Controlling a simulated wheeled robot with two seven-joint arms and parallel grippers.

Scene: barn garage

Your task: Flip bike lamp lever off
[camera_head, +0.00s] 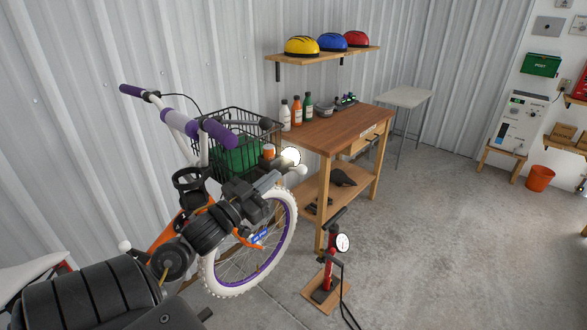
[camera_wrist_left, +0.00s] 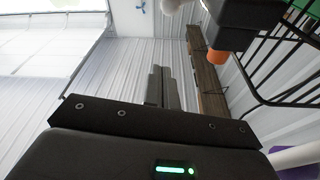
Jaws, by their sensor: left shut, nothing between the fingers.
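The bike lamp (camera_head: 290,157) sits at the front of the bike, below the basket, and its round face glows white. A small orange piece (camera_head: 268,151), which may be the lever, stands on the lamp's dark body. In the left wrist view the dark body is at upper right with the orange piece (camera_wrist_left: 217,57) on it. My left gripper (camera_head: 276,178) is just below the lamp; its fingers (camera_wrist_left: 161,88) are together and empty. Whether they touch the lamp cannot be told. My right gripper is not in view.
The black wire basket (camera_head: 232,122) holds something green, close above my left gripper. The white front tyre (camera_head: 287,232) is below it. A wooden workbench (camera_head: 345,127) with bottles stands right behind. A red floor pump (camera_head: 328,275) stands on the floor. Open concrete lies to the right.

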